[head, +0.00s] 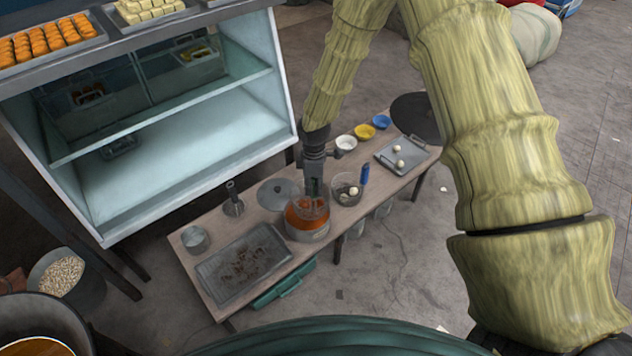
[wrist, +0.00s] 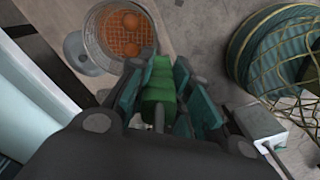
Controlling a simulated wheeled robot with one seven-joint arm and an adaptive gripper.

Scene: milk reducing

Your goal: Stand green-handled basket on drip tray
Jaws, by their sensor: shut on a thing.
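My gripper (head: 313,190) is shut on the green handle (wrist: 160,85) of a wire basket (wrist: 120,30). Round brown balls (wrist: 131,20) lie in the basket in the wrist view. In the head view the basket is at a round metal pot (head: 307,233) with orange-brown contents; I cannot tell how far it sits inside or above the pot. The gripper partly hides the handle there. A wide grey tray (head: 222,292) with dark residue, apparently the drip tray, lies left of the pot on the low table.
A blue-handled basket (head: 364,174) with white balls stands right of the pot. A grey lid (head: 277,194) lies behind it. A smaller tray (head: 412,160) and bowls (head: 346,142) are farther right. A glass-fronted cabinet (head: 180,150) stands behind the table.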

